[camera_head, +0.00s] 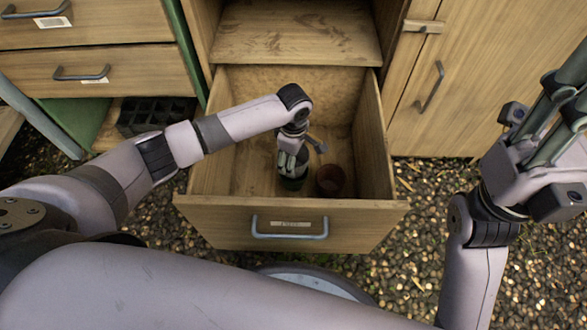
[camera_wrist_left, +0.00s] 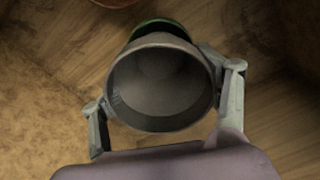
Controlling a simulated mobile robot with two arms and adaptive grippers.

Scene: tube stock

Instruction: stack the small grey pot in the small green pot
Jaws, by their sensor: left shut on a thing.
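The small grey pot (camera_wrist_left: 160,90) is between the two fingers of my left gripper (camera_wrist_left: 163,100), mouth facing the wrist camera. The gripper is shut on it. The small green pot (camera_wrist_left: 158,27) shows as a green rim beyond the grey pot, which hides most of it. In the head view, my left gripper (camera_head: 289,162) reaches down into the open drawer, and the green pot (camera_head: 293,183) is right below it. I cannot tell whether the grey pot is inside the green one or above it. My right gripper (camera_head: 548,125) is raised at the right, away from the drawer; its opening is unclear.
A reddish-brown pot (camera_head: 330,180) stands just right of the green pot in the drawer. The wooden drawer (camera_head: 222,209) has walls all around. A dark cell tray (camera_head: 150,114) sits left. A closed cabinet door (camera_head: 475,90) is at right.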

